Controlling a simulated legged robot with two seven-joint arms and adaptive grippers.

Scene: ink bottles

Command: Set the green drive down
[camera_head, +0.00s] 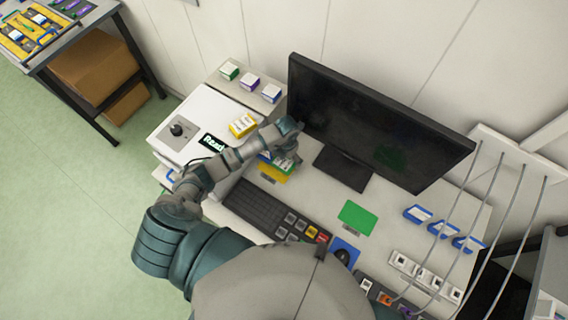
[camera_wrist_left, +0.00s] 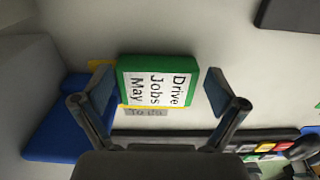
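The green drive (camera_wrist_left: 157,62), with a white label reading "Drive Jobs May", lies between the two fingers of my left gripper (camera_wrist_left: 156,92) in the left wrist view. A narrow gap shows on each side of it, so the fingers are open around it. A yellow edge and a small grey "To do" tag (camera_wrist_left: 146,112) show beside the drive. In the head view my left gripper (camera_head: 284,160) is low over the desk and partly hides the drive and the yellow mat (camera_head: 273,174). A blue object (camera_wrist_left: 60,125) stands left of the drive. My right gripper is not in view.
A keyboard (camera_head: 255,205) and a monitor (camera_head: 375,120) flank the gripper. A green mat (camera_head: 357,216) lies bare to the right. Three drives, green (camera_head: 229,70), purple (camera_head: 249,81) and blue (camera_head: 271,92), stand behind, and a yellow box (camera_head: 242,125) sits on the white machine (camera_head: 190,115).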

